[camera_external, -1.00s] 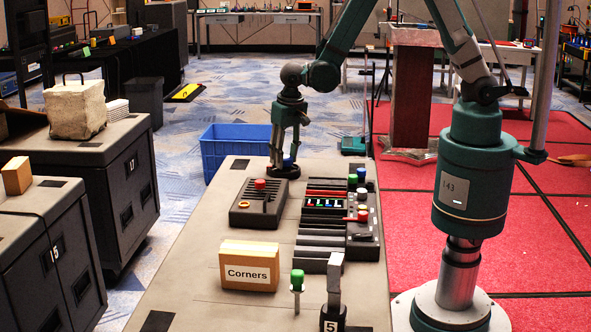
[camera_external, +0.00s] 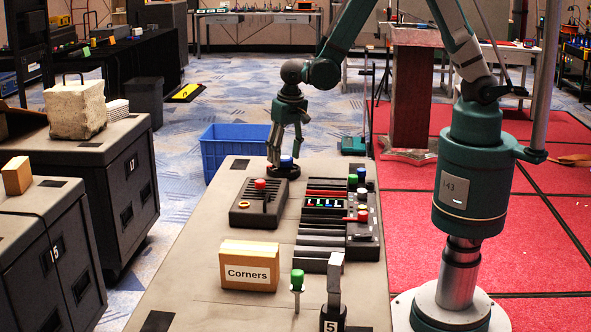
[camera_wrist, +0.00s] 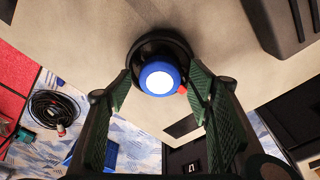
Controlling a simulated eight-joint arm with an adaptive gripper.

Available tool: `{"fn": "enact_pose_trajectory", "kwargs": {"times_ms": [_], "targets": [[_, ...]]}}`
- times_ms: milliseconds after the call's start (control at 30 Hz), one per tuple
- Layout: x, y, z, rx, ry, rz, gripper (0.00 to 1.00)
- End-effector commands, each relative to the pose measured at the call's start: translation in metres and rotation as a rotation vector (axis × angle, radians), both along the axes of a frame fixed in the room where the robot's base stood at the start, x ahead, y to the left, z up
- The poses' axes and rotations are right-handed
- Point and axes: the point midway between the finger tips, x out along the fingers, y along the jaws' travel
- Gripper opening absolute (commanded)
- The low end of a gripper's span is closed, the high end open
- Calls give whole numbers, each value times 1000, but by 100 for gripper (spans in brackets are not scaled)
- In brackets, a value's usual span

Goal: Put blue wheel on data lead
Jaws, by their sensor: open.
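A blue wheel-like knob (camera_wrist: 159,80) with a bright white top sits on a round black base (camera_wrist: 145,42) near the table's far end. In the external view, its blue part (camera_external: 286,163) shows low between my fingers. My gripper (camera_wrist: 160,92) is open, with its green-padded fingers on either side of the blue knob. It holds nothing, with visible gaps beside the knob in the wrist view. A small red part shows at the knob's right edge. I cannot pick out the data lead with certainty; a coiled dark cable (camera_wrist: 57,112) lies on the floor in the wrist view.
A black box with a red button (camera_external: 260,184) and a panel of sliders and coloured knobs (camera_external: 361,215) stand nearer on the table. A "Corners" block (camera_external: 249,270) is in front. A blue crate (camera_external: 221,152) stands on the floor beyond the table's left edge.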

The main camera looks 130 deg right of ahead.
Motion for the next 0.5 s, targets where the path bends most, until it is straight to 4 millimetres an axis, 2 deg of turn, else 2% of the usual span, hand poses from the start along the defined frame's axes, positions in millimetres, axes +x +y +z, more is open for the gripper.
{"fn": "enact_pose_trajectory", "kwargs": {"times_ms": [500], "targets": [[0, 9, 59, 0, 0, 0, 51]]}}
